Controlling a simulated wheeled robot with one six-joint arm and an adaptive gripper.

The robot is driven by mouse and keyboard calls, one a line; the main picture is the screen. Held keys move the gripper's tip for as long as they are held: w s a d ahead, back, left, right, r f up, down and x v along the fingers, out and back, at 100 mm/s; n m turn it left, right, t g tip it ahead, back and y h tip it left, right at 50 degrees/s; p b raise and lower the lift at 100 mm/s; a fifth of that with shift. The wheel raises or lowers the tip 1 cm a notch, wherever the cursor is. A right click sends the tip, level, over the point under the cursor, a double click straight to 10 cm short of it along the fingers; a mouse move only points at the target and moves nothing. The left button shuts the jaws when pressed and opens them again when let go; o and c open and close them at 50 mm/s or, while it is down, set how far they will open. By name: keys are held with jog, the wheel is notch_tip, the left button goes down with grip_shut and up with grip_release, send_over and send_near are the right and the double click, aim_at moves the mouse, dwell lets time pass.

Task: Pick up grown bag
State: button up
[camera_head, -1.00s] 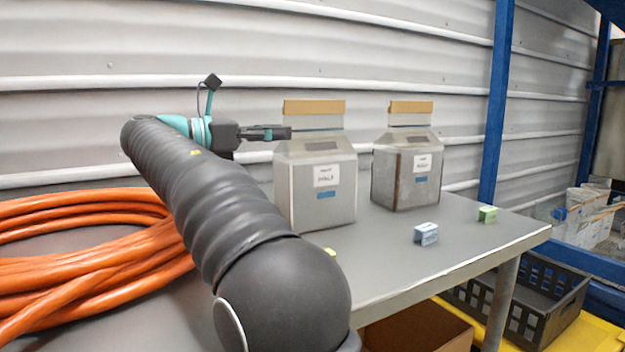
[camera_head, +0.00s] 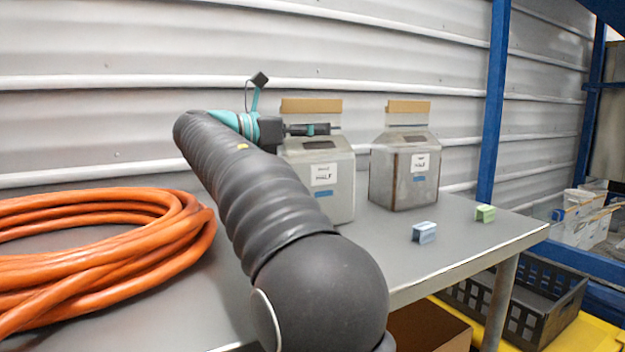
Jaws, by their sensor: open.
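Two clear bags with tan top strips and white labels stand upright on the grey table. The left bag (camera_head: 338,198) looks pale grey inside. The right bag (camera_head: 404,183) looks browner along its edges and lower part. Both labels appear to read "HALF", though the right one is small and blurred. My gripper (camera_head: 336,129) is open and points right, level with the upper part of the left bag, just below its tan strip (camera_head: 311,106). It overlaps that bag in the picture; I cannot tell whether it touches. My arm hides the left bag's lower left side.
A coiled orange hose (camera_head: 110,250) covers the table's left side. A blue-grey clip (camera_head: 424,232) and a green clip (camera_head: 485,213) lie right of the bags. A corrugated wall stands behind, with a blue post (camera_head: 494,100) at right. A black crate (camera_head: 520,300) sits below.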

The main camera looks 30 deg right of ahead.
grip_shut()
jog(key=shift+r, duration=0.1)
jog(key=shift+r, duration=0.1)
